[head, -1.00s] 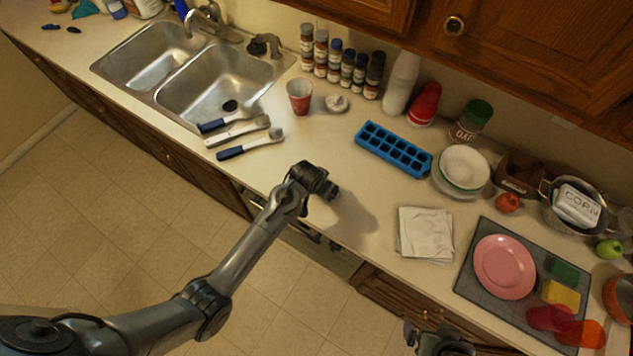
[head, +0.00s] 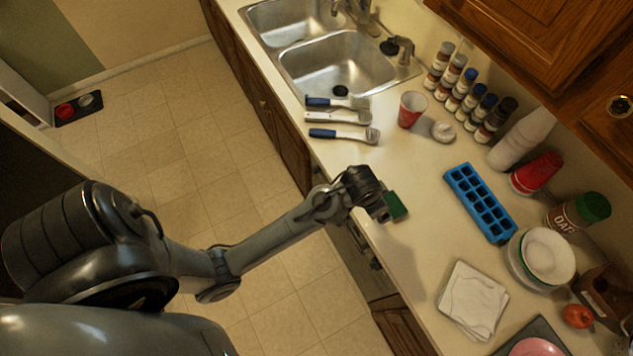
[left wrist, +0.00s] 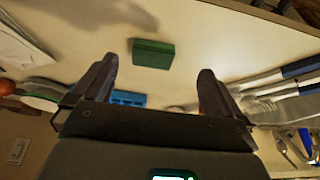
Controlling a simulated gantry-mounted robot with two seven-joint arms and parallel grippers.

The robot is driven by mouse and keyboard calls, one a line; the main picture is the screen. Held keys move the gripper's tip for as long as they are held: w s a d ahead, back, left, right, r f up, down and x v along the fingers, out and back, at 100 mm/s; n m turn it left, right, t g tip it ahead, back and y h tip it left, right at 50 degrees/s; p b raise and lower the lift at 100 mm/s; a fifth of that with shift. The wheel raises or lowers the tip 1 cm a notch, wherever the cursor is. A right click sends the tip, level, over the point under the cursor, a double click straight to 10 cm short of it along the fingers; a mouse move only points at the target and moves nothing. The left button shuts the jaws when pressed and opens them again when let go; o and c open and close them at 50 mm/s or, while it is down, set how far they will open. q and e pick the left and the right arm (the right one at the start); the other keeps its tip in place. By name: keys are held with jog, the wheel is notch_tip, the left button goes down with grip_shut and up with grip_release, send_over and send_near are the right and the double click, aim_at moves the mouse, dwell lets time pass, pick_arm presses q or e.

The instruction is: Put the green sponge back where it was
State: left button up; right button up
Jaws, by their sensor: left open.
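A green sponge (head: 396,206) is at the front part of the counter, just right of my left gripper (head: 380,207) in the head view. In the left wrist view the green sponge (left wrist: 153,53) shows whole, beyond the fingertips and apart from both fingers. I cannot tell whether it rests fully on the counter. My left gripper (left wrist: 157,78) is open, with nothing between its fingers. The dark mat (head: 503,347) with the pink plate (head: 538,348) is cut off at the bottom of the head view. My right gripper is not in view.
A blue ice tray (head: 480,203) and white napkins (head: 473,300) lie right of the gripper. Brushes (head: 340,118), a red cup (head: 411,109) and the sink (head: 330,65) are beyond it. Bare counter surrounds the sponge.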

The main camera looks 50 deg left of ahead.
pick_arm(q)
jog(key=s+a, duration=0.1)
jog(key=s, duration=0.9)
jog(key=s+a+r, duration=0.1)
jog(key=s+a, duration=0.1)
jog(key=s, duration=0.7)
jog(key=shift+s+a+r+g, duration=0.15)
jog(key=shift+s+r+g, duration=0.15)
jog(key=shift+s+g, duration=0.1)
